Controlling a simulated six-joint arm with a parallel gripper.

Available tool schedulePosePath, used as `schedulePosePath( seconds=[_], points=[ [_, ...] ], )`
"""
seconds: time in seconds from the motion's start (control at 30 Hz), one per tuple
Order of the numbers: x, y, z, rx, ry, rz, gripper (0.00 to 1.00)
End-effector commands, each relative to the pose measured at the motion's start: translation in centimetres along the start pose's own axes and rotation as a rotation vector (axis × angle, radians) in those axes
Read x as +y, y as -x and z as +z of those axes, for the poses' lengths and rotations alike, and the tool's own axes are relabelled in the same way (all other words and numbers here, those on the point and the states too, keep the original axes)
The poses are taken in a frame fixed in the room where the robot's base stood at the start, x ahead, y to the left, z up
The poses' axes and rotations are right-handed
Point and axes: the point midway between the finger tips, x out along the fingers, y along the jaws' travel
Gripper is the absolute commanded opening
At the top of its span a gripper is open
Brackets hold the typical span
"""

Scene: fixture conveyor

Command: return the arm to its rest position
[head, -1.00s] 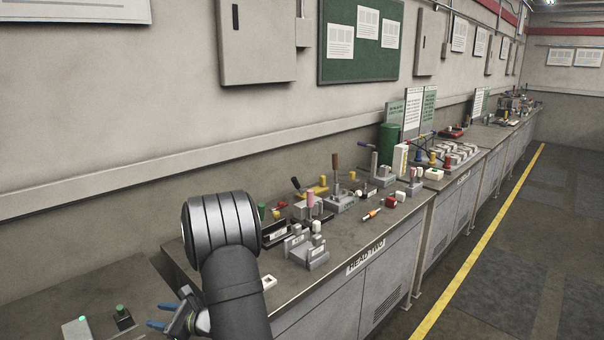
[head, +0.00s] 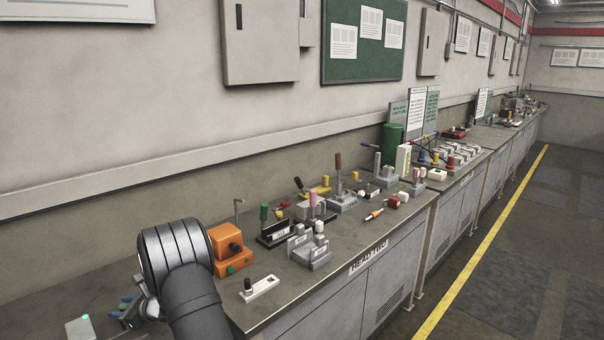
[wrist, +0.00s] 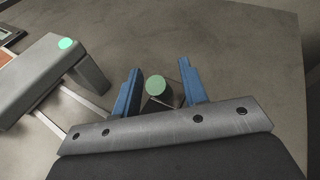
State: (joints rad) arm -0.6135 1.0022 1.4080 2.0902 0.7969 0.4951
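My gripper (head: 120,307) is at the lower left of the head view, partly hidden behind my arm. In the wrist view my gripper (wrist: 160,67) has its two blue fingers spread apart. A green round-topped button on a small dark base (wrist: 156,87) shows between the fingers, with a gap on each side; its depth below them is hard to judge. Nothing is visibly held.
A grey box with a lit green button (head: 80,327) is left of my gripper; it also shows in the wrist view (wrist: 50,75). An orange device (head: 230,250) and a white switch block (head: 260,288) stand right of my arm. Several fixtures crowd the bench beyond.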

Motion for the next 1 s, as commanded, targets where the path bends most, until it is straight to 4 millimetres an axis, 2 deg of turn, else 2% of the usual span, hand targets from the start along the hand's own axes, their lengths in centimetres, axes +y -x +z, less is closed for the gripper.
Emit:
schedulePosePath(
  seconds=[0.27, 0.4, 1.0],
  points=[
    [-0.5, -0.3, 0.3, 0.103, -0.056, 0.028, 0.4],
    [-0.6, 2.9, 0.6, 0.104, -0.06, 0.026, 0.4],
    [-1.0, 14.9, 1.8, 0.102, -0.058, 0.025, 0.4]
  ],
)
